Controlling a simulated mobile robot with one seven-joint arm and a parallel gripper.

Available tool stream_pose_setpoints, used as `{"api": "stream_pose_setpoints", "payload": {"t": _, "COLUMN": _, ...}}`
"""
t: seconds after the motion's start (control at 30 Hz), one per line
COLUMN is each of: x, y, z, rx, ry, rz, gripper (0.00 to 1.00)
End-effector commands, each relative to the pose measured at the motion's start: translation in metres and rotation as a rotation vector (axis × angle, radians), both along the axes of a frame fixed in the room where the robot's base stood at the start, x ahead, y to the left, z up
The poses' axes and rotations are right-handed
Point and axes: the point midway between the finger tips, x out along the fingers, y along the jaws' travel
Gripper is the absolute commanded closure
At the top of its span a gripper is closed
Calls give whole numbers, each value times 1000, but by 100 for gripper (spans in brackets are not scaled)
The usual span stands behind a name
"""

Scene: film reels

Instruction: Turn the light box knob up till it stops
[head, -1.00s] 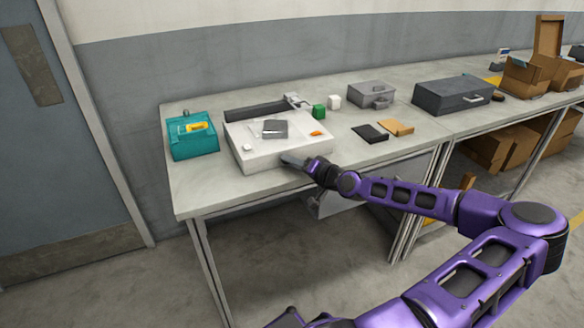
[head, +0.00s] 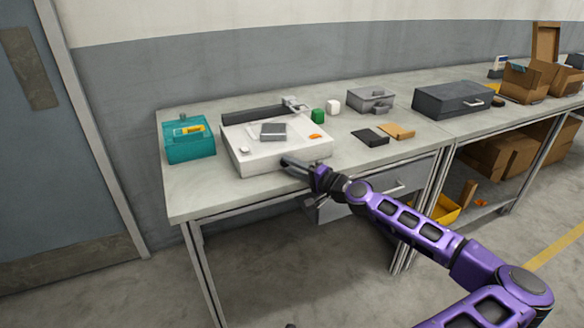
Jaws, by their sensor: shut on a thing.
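The white light box (head: 270,152) lies near the front edge of the bench, with a grey block (head: 273,131) on top. A small white piece (head: 244,149) and an orange piece (head: 315,137) also show on its top face. My gripper (head: 290,162) is at the right part of the box's front side, with its fingers against that side. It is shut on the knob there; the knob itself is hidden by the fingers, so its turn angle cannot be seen.
A teal box (head: 190,151) stands left of the light box. A green block (head: 318,116), a white block (head: 333,107), a black pad (head: 370,137) and a tan pad (head: 397,131) lie to the right. A drawer (head: 375,193) hangs under the bench.

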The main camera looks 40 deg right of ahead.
Motion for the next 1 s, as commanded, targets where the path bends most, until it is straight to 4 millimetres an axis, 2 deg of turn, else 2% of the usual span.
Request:
{"api": "stream_pose_setpoints", "payload": {"t": 0.27, "x": 1, "y": 0, "z": 1, "rx": 2, "ry": -1, "rz": 0, "gripper": 100}}
{"api": "stream_pose_setpoints", "payload": {"t": 0.3, "x": 1, "y": 0, "z": 1, "rx": 2, "ry": -1, "rz": 0, "gripper": 62}}
{"api": "stream_pose_setpoints", "payload": {"t": 0.43, "x": 0, "y": 0, "z": 0, "rx": 1, "ry": -1, "rz": 0, "gripper": 39}}
{"api": "stream_pose_setpoints", "payload": {"t": 0.47, "x": 0, "y": 0, "z": 0, "rx": 1, "ry": 0, "rz": 0, "gripper": 36}}
{"api": "stream_pose_setpoints", "payload": {"t": 1.0, "x": 0, "y": 1, "z": -3, "rx": -2, "ry": 7, "rz": 2, "gripper": 36}}
